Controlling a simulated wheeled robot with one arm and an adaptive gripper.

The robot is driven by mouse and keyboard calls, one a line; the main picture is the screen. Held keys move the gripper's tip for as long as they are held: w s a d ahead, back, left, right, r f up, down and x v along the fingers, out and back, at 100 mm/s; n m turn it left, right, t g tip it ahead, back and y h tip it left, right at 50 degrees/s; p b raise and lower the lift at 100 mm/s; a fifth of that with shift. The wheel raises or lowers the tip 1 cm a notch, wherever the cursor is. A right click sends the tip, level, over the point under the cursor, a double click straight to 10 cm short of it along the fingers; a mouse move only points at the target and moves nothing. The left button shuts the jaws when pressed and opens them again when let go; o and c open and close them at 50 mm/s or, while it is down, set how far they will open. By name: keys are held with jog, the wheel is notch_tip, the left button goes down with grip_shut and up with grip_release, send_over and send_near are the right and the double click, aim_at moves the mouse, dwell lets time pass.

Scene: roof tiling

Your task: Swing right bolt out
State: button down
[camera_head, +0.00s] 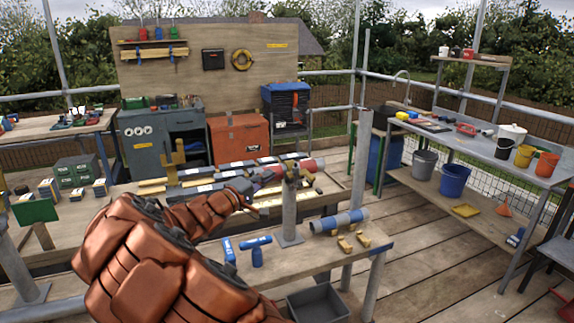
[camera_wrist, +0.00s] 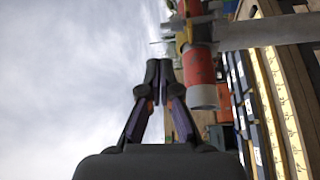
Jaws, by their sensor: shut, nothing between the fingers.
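My gripper (camera_head: 246,187) is at the top of a grey upright post (camera_head: 289,215) on the near bench. Its dark fingers (camera_wrist: 159,72) are together in the wrist view, with nothing between them. Beside the fingertips, and apart from them in that picture, is a pipe with an orange-red band and a pale end (camera_wrist: 201,85). The pipe sits at the top of the post, which runs sideways in the wrist view (camera_wrist: 268,31). A small yellow part (camera_wrist: 183,36) and grey fittings show at the post head. I cannot clearly make out the right bolt.
On the near bench lie blue tools (camera_head: 256,248), a grey-blue pipe (camera_head: 339,221) and small brass-coloured pieces (camera_head: 353,240). A grey bin (camera_head: 318,302) stands below its front edge. Dark and yellow strips lie behind the post. The deck to the right is mostly clear.

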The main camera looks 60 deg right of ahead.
aim_at(296, 174)
jog(key=shift+w+d+f, duration=0.1)
jog(key=shift+w, duration=0.2)
jog(key=shift+s+d+r+p, duration=0.15)
jog(key=shift+d+p, duration=0.35)
jog(key=shift+d, duration=1.15)
jog(key=shift+s+d+r+p, duration=0.15)
jog(key=shift+d+p, duration=0.35)
jog(key=shift+d, duration=1.15)
jog(key=shift+s+d+r+p, duration=0.15)
jog(key=shift+d+p, duration=0.35)
jog(key=shift+d, duration=1.15)
jog(key=shift+f+b, duration=0.15)
jog(key=shift+b, duration=0.6)
